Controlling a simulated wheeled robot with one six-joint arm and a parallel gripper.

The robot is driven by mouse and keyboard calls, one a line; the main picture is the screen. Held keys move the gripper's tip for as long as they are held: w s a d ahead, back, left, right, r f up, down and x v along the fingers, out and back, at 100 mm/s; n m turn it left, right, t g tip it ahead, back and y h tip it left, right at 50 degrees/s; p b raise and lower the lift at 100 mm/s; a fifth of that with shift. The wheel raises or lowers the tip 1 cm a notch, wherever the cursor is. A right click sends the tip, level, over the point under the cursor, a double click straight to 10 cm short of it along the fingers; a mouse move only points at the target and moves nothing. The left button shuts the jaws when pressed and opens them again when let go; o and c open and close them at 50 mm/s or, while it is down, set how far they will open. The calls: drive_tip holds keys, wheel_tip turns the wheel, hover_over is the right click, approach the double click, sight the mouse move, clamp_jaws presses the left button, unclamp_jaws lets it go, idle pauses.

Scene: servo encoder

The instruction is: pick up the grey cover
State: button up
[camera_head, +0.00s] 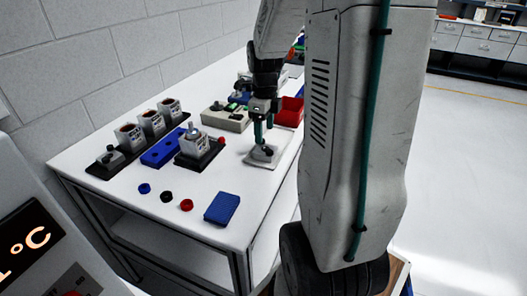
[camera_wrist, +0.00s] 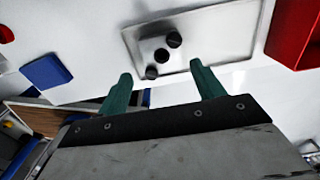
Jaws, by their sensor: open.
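The grey cover (camera_head: 259,155) lies on a pale, shallow plate (camera_head: 284,150) on the white table in the head view, with dark parts on it. In the wrist view the plate (camera_wrist: 215,35) carries several dark round knobs (camera_wrist: 162,56); the cover's outline is hard to make out there. My gripper (camera_head: 264,136) points down over the cover, with its green fingers apart. In the wrist view my gripper (camera_wrist: 160,72) has nothing between its fingers, and the knobs lie just beyond the fingertips. Whether the fingers touch the cover cannot be told.
A red bin (camera_head: 290,111) stands close behind the plate. A beige box (camera_head: 227,118) and a black base with a grey unit (camera_head: 195,146) stand to the left. A blue block (camera_head: 222,208) and small coloured caps (camera_head: 187,205) lie nearer the front edge.

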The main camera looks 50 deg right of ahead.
sight(266, 147)
drive_tip(key=f, duration=0.7)
drive_tip(key=shift+s+d+f, duration=0.1)
drive_tip(key=shift+d, duration=0.1)
drive_tip(key=c, duration=0.8)
